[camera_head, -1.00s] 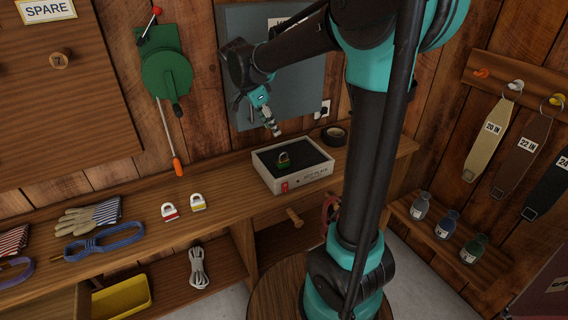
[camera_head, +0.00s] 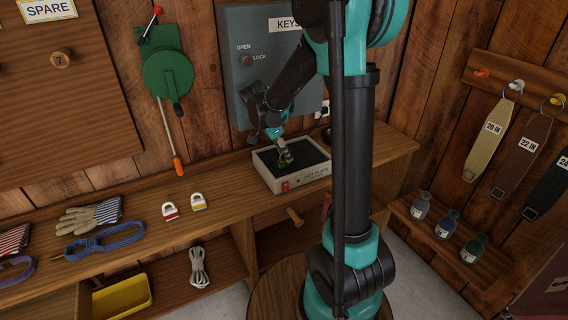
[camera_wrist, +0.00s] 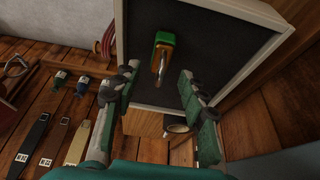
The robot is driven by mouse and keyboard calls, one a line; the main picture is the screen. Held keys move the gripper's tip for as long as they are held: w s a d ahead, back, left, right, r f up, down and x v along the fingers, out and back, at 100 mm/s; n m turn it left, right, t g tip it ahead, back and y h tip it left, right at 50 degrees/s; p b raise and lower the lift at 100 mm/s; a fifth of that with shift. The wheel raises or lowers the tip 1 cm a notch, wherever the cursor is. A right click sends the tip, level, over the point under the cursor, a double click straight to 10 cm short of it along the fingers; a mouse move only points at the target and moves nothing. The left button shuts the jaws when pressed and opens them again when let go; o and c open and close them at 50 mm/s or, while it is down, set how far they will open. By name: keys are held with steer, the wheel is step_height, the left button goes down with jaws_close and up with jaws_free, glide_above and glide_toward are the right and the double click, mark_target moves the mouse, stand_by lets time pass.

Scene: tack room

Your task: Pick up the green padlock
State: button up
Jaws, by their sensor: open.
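The green padlock (camera_wrist: 163,42) lies on the dark pad inside a shallow white-rimmed tray (camera_head: 312,177) on the wooden bench. In the wrist view its green body is beyond my fingertips, with its shackle pointing back toward the space between them. My gripper (camera_head: 284,157) is over the tray, pointing down. In the head view it partly covers the padlock. In the wrist view my gripper (camera_wrist: 157,84) has its two fingers spread wide on either side of the shackle, with nothing held between them.
A grey key cabinet (camera_head: 245,85) is on the wall behind. Gloves (camera_head: 90,214) and a blue strap (camera_head: 104,240) lie further left.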

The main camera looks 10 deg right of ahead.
mark_target(284, 159)
steer(key=shift+x, duration=1.95)
steer(key=shift+s+a, duration=0.15)
steer(key=shift+c, duration=0.4)
jaws_close()
